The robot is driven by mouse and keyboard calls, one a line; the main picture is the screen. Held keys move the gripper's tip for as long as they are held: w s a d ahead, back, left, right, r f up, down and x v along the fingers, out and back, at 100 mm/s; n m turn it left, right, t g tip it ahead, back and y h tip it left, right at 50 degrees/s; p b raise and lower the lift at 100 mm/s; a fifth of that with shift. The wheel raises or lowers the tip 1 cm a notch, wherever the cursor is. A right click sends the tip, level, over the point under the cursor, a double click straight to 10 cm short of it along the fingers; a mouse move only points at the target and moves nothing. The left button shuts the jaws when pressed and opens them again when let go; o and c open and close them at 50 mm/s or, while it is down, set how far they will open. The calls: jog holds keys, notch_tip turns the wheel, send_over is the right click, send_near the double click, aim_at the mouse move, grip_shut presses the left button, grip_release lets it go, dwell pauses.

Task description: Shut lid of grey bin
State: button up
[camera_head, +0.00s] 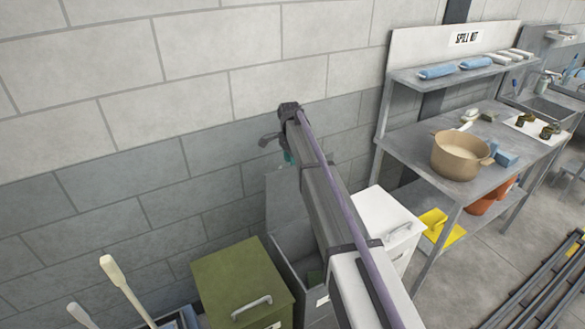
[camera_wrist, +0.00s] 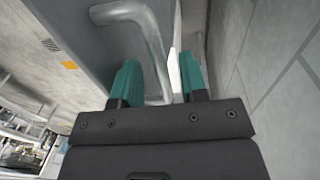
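The grey bin (camera_head: 290,262) stands between a green bin and a white bin, and my arm covers part of it. Its grey lid (camera_head: 285,203) is raised and upright near the wall. My gripper (camera_head: 289,158) is at the lid's upper end, with a teal fingertip showing. In the wrist view, the lid (camera_wrist: 80,35) carries a bent grey bar handle (camera_wrist: 151,42). My gripper (camera_wrist: 160,75) has one teal finger on each side of the handle. The fingers are apart, with gaps beside the bar; whether either touches it I cannot tell.
The green bin (camera_head: 242,280) has its lid down, left of the grey bin. The white bin (camera_head: 385,222) stands to the right. Farther right is a steel table (camera_head: 405,146) with a tan pot (camera_head: 458,157). The block wall (camera_head: 130,180) is close behind the lid.

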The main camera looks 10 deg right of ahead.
jog(key=shift+r, duration=0.1)
grip_shut()
dwell(0.5)
